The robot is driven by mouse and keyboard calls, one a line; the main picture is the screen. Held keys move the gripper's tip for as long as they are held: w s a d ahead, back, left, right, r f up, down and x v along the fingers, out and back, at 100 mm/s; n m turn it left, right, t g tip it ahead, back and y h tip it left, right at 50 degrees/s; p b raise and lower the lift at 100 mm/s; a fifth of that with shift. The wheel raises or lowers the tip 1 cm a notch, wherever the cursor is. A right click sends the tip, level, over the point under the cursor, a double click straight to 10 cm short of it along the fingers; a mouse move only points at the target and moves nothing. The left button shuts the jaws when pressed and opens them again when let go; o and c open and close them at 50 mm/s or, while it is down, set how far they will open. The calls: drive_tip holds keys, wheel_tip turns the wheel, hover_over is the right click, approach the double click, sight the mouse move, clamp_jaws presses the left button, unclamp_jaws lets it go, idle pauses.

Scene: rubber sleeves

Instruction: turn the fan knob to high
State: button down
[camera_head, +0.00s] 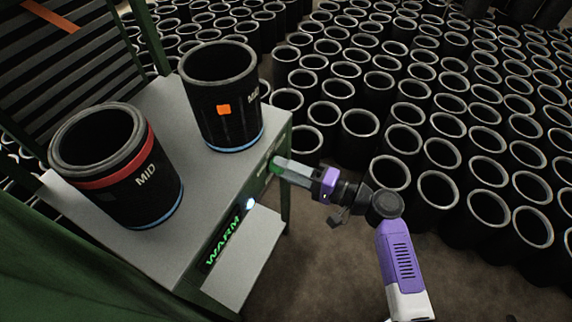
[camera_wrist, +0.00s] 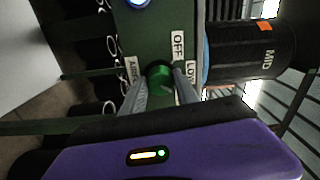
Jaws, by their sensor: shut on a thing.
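The green fan knob (camera_wrist: 159,72) sits on the green panel on the side of the bench. It also shows in the head view (camera_head: 274,164), partly hidden by the fingers. My gripper (camera_wrist: 160,84) has its two grey fingers closed on either side of the knob. In the head view my gripper (camera_head: 280,167) reaches the panel from the right. An OFF label (camera_wrist: 178,45) is above and right of the knob, and a LOW label (camera_wrist: 191,72) is at its right. Another label (camera_wrist: 131,70) at its left is partly covered and hard to read. The knob's pointer is not clear.
Two black sleeves marked MID, one red-banded (camera_head: 120,160) and one with an orange patch (camera_head: 222,98), stand on the grey bench top (camera_head: 172,112). A green WARM display (camera_head: 222,240) and a lit lamp (camera_head: 250,204) are on the front. Many sleeves (camera_head: 437,190) crowd the floor behind.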

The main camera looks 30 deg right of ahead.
drive_tip(key=shift+m, duration=0.6)
drive_tip(key=shift+p, duration=0.3)
drive_tip(key=c, duration=0.9)
unclamp_jaws()
drive_tip(key=shift+v, duration=3.9)
